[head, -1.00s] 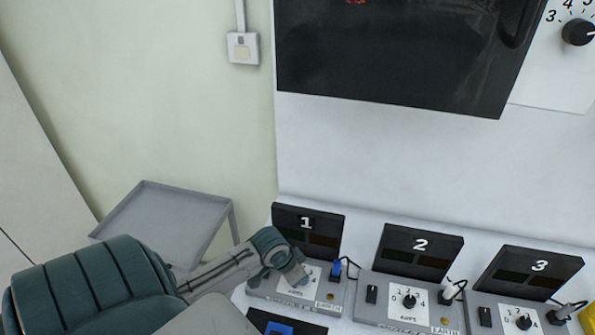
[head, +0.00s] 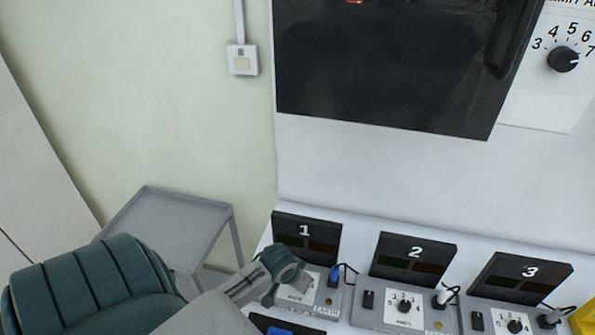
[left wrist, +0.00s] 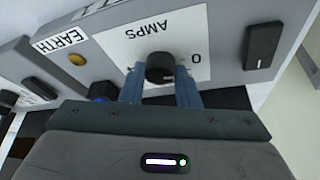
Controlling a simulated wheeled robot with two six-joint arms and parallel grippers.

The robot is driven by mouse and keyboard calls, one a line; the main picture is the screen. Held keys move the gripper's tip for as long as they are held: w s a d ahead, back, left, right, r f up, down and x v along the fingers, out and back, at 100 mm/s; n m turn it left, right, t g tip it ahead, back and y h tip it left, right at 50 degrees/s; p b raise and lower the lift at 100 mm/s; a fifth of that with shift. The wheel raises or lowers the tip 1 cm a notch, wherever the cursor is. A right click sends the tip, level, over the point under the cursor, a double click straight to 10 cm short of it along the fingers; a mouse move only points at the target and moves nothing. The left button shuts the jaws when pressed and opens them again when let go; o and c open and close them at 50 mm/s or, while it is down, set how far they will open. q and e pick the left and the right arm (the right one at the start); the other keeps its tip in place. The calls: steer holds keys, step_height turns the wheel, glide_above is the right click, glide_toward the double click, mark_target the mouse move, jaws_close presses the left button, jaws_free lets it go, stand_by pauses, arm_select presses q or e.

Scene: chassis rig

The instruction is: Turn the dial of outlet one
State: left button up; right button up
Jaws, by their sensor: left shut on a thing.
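Outlet one (head: 319,288) is a grey unit below the dark panel marked 1 (head: 305,237) in the head view. Its round black dial (left wrist: 160,68) shows in the left wrist view, on a white plate lettered AMPS (left wrist: 158,45). My left gripper (left wrist: 160,84) is shut on the dial, with a blue-grey finger on either side of it. In the head view my left gripper (head: 280,290) covers the dial. My right gripper is in neither view.
Outlet two (head: 403,312) and outlet three (head: 512,324) stand to the right in a row. A black rocker switch (left wrist: 262,46) sits beside outlet one's plate, and a blue plug (head: 334,275) with a cord is on its right side. A grey trolley (head: 172,222) stands at the left.

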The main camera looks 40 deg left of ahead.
arm_select(q)
steer(key=o, duration=1)
steer(key=shift+c, duration=0.2)
steer(key=b+v, duration=0.2)
steer(key=v, duration=0.8)
steer(key=shift+s+r, duration=0.2)
steer(key=shift+r, duration=0.15)
